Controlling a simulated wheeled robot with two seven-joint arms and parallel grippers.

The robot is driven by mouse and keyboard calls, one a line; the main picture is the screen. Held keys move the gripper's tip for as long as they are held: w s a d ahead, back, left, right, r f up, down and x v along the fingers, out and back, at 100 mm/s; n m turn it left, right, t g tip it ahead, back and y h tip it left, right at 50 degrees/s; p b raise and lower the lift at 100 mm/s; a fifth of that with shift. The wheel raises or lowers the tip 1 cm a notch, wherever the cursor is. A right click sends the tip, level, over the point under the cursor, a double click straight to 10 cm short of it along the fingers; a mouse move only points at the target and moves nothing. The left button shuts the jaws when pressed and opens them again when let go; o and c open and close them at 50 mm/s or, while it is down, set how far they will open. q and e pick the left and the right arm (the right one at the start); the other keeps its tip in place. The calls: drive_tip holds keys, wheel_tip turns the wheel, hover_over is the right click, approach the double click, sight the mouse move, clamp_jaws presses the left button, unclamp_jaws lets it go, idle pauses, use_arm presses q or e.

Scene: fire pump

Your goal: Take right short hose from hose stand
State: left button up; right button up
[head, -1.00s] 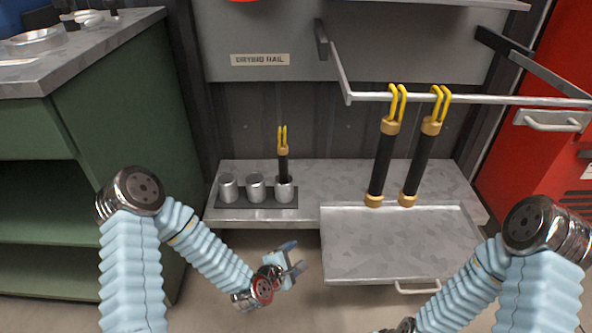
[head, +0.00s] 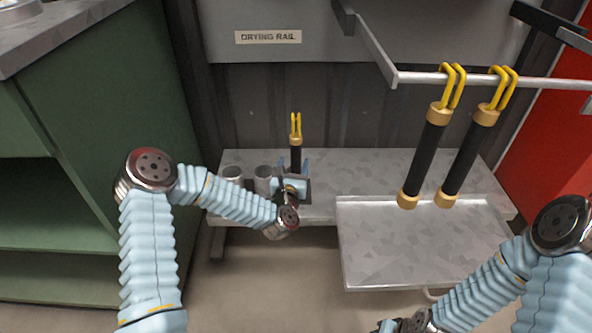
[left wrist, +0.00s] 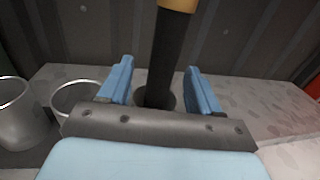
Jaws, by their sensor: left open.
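The hose stand is a dark base with several metal cups (head: 233,173) on the grey bench, partly hidden by my left gripper. A short black hose (head: 296,157) with a brass collar and yellow loop stands upright in the rightmost cup. My left gripper (head: 293,170) is open at this cup. In the left wrist view the hose (left wrist: 168,60) rises between the two blue fingers (left wrist: 158,85), with gaps on both sides; its top is cut off.
Two longer black hoses (head: 427,155) (head: 466,160) hang by yellow loops from the drying rail (head: 480,80) above a metal tray (head: 420,270). A green cabinet (head: 90,130) stands at the left. The other two cups look empty.

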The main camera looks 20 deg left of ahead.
sight(297, 154)
use_arm(q)
drive_tip(key=w, duration=0.5)
drive_tip(key=shift+w+a, duration=0.1)
drive_tip(key=shift+a, duration=0.1)
clamp_jaws()
